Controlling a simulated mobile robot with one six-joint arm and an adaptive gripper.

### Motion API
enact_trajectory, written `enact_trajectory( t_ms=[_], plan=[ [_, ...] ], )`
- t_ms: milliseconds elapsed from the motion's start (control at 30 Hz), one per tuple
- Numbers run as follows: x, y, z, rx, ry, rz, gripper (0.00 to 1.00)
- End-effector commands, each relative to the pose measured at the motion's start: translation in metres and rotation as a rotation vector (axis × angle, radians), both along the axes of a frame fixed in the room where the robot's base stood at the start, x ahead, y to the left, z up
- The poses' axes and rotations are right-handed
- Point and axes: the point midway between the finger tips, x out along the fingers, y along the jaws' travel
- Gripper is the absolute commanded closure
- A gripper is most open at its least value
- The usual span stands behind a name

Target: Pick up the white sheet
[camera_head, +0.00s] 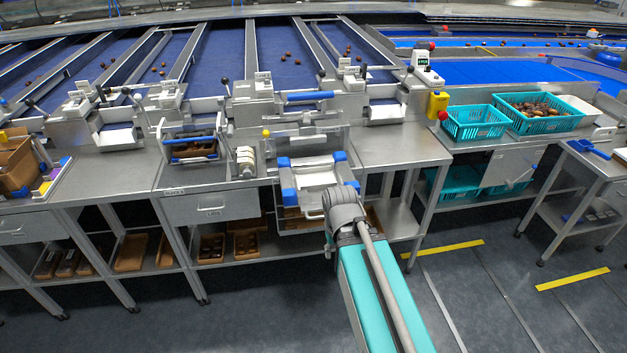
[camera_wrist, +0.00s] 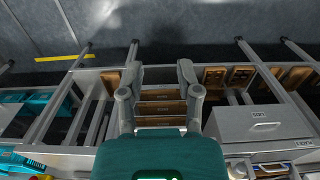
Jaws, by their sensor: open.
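I cannot pick out the white sheet with certainty. In the head view, a flat pale panel (camera_head: 318,176) lies among blue corner blocks at the front of the middle bench; I cannot tell if it is a sheet. Other pale flat pieces sit at the chute mouths on the left (camera_head: 117,139) and right (camera_head: 385,113). My gripper (camera_wrist: 159,75) shows in the wrist view, its two fingers apart and nothing between them. It is in front of the shelves under the bench. In the head view I cannot make out its fingers.
Steel benches run across the head view. A drawer (camera_head: 212,207) hangs under the bench, with brown trays (camera_head: 210,247) on the shelf below. Teal crates (camera_head: 477,123) stand at right, one holding dates. A small cart (camera_head: 596,165) stands far right. The front floor (camera_head: 240,315) is clear.

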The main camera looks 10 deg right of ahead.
Motion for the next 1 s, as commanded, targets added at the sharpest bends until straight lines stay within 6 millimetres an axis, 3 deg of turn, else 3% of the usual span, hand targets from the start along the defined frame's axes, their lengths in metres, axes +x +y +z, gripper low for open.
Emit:
enact_trajectory(
  t_ms=[267, 467, 667, 1000],
  plan=[
    [0.003, 0.0, 0.002, 0.0, 0.0, -0.011, 0.56],
    [0.024, -0.006, 0.012, 0.0, 0.0, -0.109, 0.56],
    [0.069, -0.006, 0.033, 0.0, 0.0, -0.329, 0.56],
    [0.168, -0.006, 0.077, -0.001, 0.0, -0.85, 0.56]
  ],
)
